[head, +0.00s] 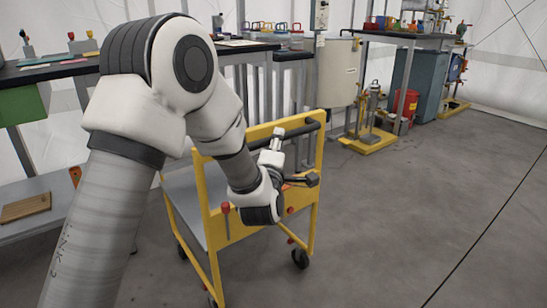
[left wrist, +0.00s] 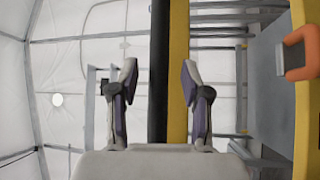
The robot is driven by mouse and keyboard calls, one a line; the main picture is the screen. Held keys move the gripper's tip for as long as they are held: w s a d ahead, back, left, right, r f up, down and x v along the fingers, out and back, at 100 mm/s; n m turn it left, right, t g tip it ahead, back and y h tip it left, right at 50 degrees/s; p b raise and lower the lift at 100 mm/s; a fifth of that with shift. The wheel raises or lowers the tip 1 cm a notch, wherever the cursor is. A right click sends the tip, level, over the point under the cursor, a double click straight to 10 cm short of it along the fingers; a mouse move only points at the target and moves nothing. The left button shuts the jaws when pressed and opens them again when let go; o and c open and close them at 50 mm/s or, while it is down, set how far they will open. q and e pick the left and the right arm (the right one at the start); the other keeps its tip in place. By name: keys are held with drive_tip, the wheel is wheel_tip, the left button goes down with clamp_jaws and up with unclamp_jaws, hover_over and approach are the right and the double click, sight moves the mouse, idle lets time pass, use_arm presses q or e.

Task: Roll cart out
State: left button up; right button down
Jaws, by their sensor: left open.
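The cart (head: 236,229) has a yellow frame, a grey deck and dark casters, and stands on the floor at the middle of the head view. Its black handle bar (head: 304,128) runs across the near upper end. My left gripper (head: 292,158) is at this end, close to the handle, with its fingers apart. In the left wrist view the handle (left wrist: 158,110) and a yellow cart rail (left wrist: 178,120) run between the open fingers (left wrist: 158,68). I cannot tell whether either finger touches the bar. My right gripper is not in view.
A dark-topped bench (head: 62,68) stands left, with a low grey shelf holding a wooden board (head: 25,207). A grey tank (head: 338,72), red bin (head: 406,104) and yellow-based stands (head: 368,142) line the back. The grey floor (head: 420,220) to the right is clear.

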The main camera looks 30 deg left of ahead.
use_arm(q)
drive_tip(key=v, duration=0.9)
wheel_tip(320, 180, down, 18)
drive_tip(key=s+m+g+h, duration=0.2)
drive_tip(key=g, duration=0.2)
drive_tip(key=s+d+f+m+g+h, duration=0.1)
drive_tip(key=s+f+m+g, duration=0.15)
drive_tip(key=s+f, duration=0.5)
drive_tip(key=s+d+f+m+g+h, duration=0.2)
drive_tip(key=s+f+g, duration=0.2)
drive_tip(key=f, duration=0.7)
drive_tip(key=s+d+f+m+g+h, duration=0.1)
drive_tip(key=s+d+f+m+g, duration=0.1)
drive_tip(key=s+f+m+g, duration=0.5)
drive_tip(key=s+d+f+m+g+h, duration=0.1)
drive_tip(key=s+d+m+h, duration=0.1)
drive_tip(key=s+m, duration=0.6)
wheel_tip(320, 180, up, 38)
drive_tip(key=s+n+p, duration=0.1)
drive_tip(key=s+p, duration=0.1)
drive_tip(key=p, duration=3.6)
drive_tip(key=shift+y, duration=0.3)
